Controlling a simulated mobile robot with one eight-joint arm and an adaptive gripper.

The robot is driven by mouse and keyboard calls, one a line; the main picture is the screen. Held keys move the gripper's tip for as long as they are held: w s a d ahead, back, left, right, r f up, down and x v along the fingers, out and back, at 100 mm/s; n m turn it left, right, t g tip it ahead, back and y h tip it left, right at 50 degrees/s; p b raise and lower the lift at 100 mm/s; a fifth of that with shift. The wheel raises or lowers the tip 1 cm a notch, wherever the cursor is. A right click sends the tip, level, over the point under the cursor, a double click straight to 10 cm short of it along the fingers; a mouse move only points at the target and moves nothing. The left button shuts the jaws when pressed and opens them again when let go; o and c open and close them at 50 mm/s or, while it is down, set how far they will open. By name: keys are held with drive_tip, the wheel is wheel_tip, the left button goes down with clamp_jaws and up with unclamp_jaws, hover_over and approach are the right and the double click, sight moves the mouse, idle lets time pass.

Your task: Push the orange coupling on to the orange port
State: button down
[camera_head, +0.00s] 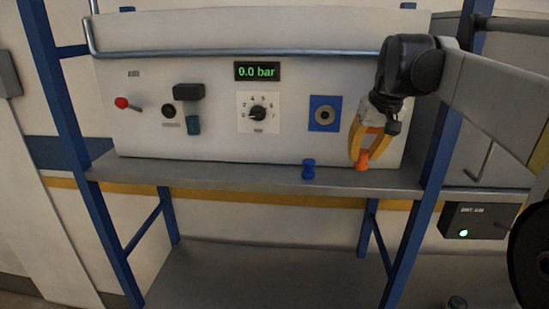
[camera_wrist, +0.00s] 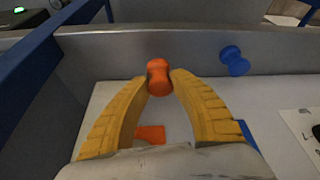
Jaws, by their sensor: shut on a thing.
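The orange coupling (camera_head: 362,162) is a small waisted piece held between the yellow fingertips of my gripper (camera_head: 361,153), low in front of the panel by the shelf edge. In the wrist view, my gripper (camera_wrist: 159,78) is shut on the coupling (camera_wrist: 159,72), one finger on each side. An orange patch (camera_wrist: 150,134) shows on the pale panel between the fingers and looks like part of the orange port's plate; the rest is hidden by my gripper. In the head view, I cannot make out the orange port behind my gripper.
A blue coupling (camera_head: 309,169) stands on the shelf (camera_head: 240,177) left of my gripper. A blue square port (camera_head: 325,113), a dial (camera_head: 258,113), a red-tipped lever (camera_head: 122,103) and a display reading 0.0 bar (camera_head: 257,71) are on the panel. A metal rail (camera_head: 230,53) crosses above.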

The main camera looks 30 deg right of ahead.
drive_tip(key=s+d+r+b, duration=0.2)
drive_tip(key=s+d+r, duration=0.2)
drive_tip(key=s+r, duration=0.3)
drive_tip(key=s, duration=0.3)
drive_tip(key=shift+s+d+r, duration=0.3)
drive_tip(key=shift+s+d, duration=0.05)
drive_tip(key=shift+s, duration=0.05)
drive_tip(key=shift+w, duration=0.1)
